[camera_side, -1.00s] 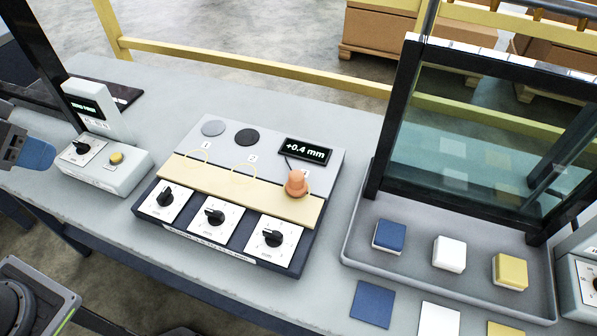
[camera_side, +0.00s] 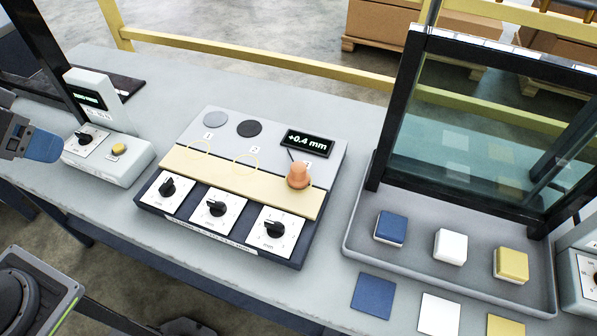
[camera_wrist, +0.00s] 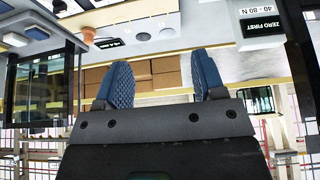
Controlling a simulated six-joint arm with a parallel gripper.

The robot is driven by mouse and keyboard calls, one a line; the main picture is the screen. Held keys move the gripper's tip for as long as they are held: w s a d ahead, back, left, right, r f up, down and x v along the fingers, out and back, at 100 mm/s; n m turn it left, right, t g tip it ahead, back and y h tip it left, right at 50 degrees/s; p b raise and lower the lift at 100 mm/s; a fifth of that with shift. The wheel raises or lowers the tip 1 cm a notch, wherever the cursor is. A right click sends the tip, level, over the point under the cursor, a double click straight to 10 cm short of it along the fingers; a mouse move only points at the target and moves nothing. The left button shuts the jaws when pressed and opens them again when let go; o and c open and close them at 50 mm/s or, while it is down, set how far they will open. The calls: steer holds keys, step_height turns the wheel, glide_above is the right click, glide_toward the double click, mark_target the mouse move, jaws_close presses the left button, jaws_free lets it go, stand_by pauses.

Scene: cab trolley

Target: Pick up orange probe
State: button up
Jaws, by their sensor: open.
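The orange probe (camera_side: 298,175) stands upright on the right part of the tan strip (camera_side: 240,180) of the dial panel. It also shows small at the top left of the wrist view (camera_wrist: 88,33).
The panel has several black dials (camera_side: 216,208) and a "+0.4 mm" display (camera_side: 307,143). A grey box with a screen (camera_side: 108,160) stands between my gripper and the panel. At right, a tray (camera_side: 400,250) holds blue, white and yellow blocks before a framed glass pane (camera_side: 480,140).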

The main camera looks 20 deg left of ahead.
steer(key=shift+r, duration=0.1)
steer(key=w+d+r+n+g, duration=0.1)
steer(key=w+d+r+n, duration=0.15)
steer(key=w, duration=0.25)
steer(key=w+d+r+n+g, duration=0.1)
steer(key=w+d+r+n, duration=0.15)
steer(key=w+n, duration=0.2)
steer(key=n+g, duration=0.4)
steer(key=n, duration=1)
glide_above(298, 165)
step_height(298, 165, down, 14)
step_height(298, 165, down, 9)
steer(key=shift+r, duration=0.1)
steer(key=shift+f, duration=2.95)
steer(key=shift+c, duration=0.2)
